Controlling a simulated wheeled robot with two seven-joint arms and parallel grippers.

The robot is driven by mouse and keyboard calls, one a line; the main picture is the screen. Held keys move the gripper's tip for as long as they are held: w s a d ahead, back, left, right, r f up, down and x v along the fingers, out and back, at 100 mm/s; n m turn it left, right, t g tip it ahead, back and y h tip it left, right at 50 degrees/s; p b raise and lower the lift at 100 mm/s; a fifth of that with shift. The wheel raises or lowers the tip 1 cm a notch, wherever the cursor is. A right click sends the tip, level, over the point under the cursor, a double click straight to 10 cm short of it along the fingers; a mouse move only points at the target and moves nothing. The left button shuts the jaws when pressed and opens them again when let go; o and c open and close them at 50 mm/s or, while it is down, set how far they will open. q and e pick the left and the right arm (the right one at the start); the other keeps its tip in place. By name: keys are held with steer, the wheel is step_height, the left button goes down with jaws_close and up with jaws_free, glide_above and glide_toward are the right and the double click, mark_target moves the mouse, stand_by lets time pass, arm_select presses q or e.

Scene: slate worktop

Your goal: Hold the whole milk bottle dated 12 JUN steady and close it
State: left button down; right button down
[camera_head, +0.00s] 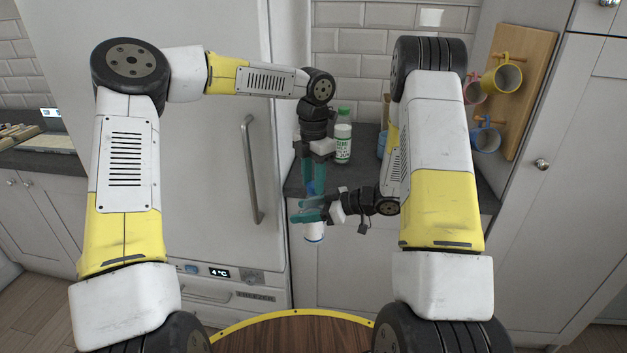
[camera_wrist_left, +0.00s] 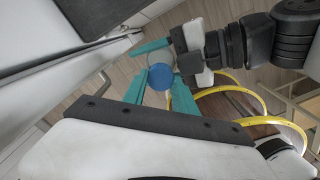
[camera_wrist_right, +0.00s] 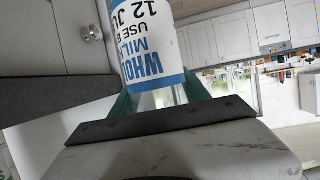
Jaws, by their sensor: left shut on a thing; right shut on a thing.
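The whole milk bottle (camera_wrist_right: 150,45) has a white and blue label reading WHOLE MILK, USE BY and 12 JUN, upside down in the right wrist view. In the head view its lower end (camera_head: 314,234) shows below my right gripper (camera_head: 303,210), which is shut on the bottle from the side. My left gripper (camera_head: 315,186) points down from above and is shut on a blue cap (camera_wrist_left: 160,76), seen from above in the left wrist view. The cap is over the bottle's top; whether it is seated on the neck I cannot tell.
A green-capped semi-skimmed bottle (camera_head: 343,145) stands on the slate worktop (camera_head: 360,172) behind the grippers. Mugs hang on a wooden rack (camera_head: 529,75) on the right. The fridge (camera_head: 215,200) with its long handle (camera_head: 250,170) is close on the left.

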arm_select(q)
steer(key=shift+r, duration=0.15)
steer(key=c, duration=1)
jaws_free()
steer(key=shift+r, duration=2.3)
